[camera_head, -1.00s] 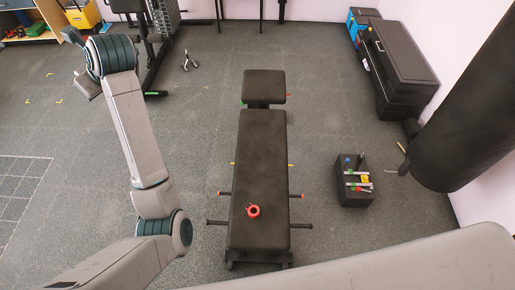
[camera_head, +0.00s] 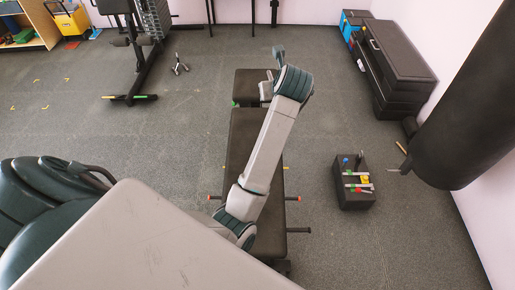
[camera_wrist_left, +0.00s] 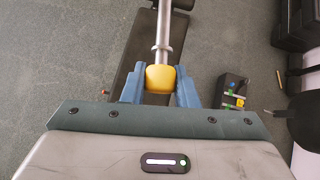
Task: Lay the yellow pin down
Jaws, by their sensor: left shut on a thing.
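The yellow pin (camera_wrist_left: 160,78) has a rounded yellow head and a grey metal shaft pointing away from my left wrist. My left gripper (camera_wrist_left: 160,93) is shut on its yellow head, with one blue finger on each side, in the left wrist view. In the head view my left arm reaches across the black padded bench, with the wrist near the bench's far end. The pin cannot be made out there. The bench (camera_head: 243,135) is partly hidden by my arm. My right gripper is not in view.
A black box (camera_head: 352,197) with several small coloured items on it stands on the floor right of the bench. A black bag hangs at the right. Dark cabinets (camera_head: 398,55) stand behind it.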

